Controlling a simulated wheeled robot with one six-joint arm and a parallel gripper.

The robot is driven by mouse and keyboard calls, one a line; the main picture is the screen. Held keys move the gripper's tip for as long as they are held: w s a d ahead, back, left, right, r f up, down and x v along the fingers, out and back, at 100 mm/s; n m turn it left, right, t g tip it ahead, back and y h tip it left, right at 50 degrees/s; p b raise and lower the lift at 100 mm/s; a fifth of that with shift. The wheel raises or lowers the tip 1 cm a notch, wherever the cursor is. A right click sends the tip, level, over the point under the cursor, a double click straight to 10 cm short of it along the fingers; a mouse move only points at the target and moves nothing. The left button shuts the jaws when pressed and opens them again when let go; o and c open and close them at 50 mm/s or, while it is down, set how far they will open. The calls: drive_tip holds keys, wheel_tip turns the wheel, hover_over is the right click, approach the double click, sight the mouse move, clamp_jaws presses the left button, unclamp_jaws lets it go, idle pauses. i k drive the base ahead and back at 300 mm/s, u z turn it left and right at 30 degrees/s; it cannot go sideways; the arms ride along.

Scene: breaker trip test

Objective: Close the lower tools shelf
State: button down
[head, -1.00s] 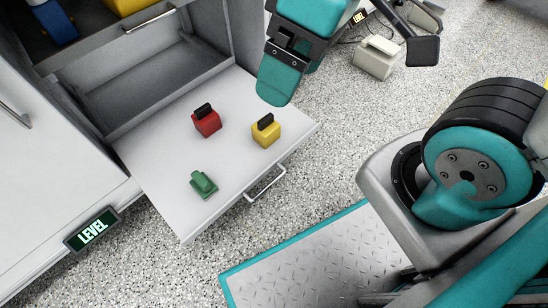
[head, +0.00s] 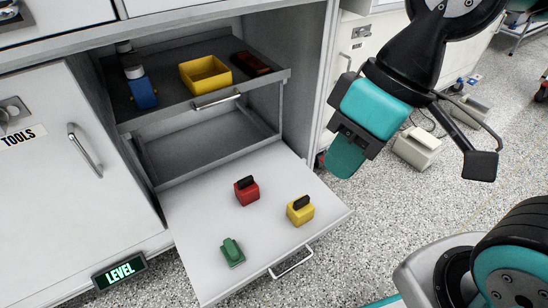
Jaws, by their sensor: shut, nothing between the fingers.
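The lower tools shelf (head: 190,230) is pulled out of the cabinet, low near the floor, with a metal bar handle (head: 291,262) on its front edge. On it stand a red block with a black top (head: 247,191), a yellow block with a black top (head: 300,211) and a small green piece (head: 232,252). My gripper (head: 345,157) is shut and empty, pointing down. In the picture it is to the right of the shelf, above and behind the handle, and appears apart from it.
An upper shelf (head: 165,112) holds a yellow bin (head: 205,74), a blue item (head: 141,90) and a dark brown item (head: 250,64). A pale box (head: 420,147) stands on the speckled floor.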

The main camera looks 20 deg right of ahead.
sight(200, 207)
drive_tip(key=k, duration=1.1)
drive_tip(key=u, duration=0.8)
drive_tip(key=i, duration=1.65)
drive_tip(key=z, duration=0.8)
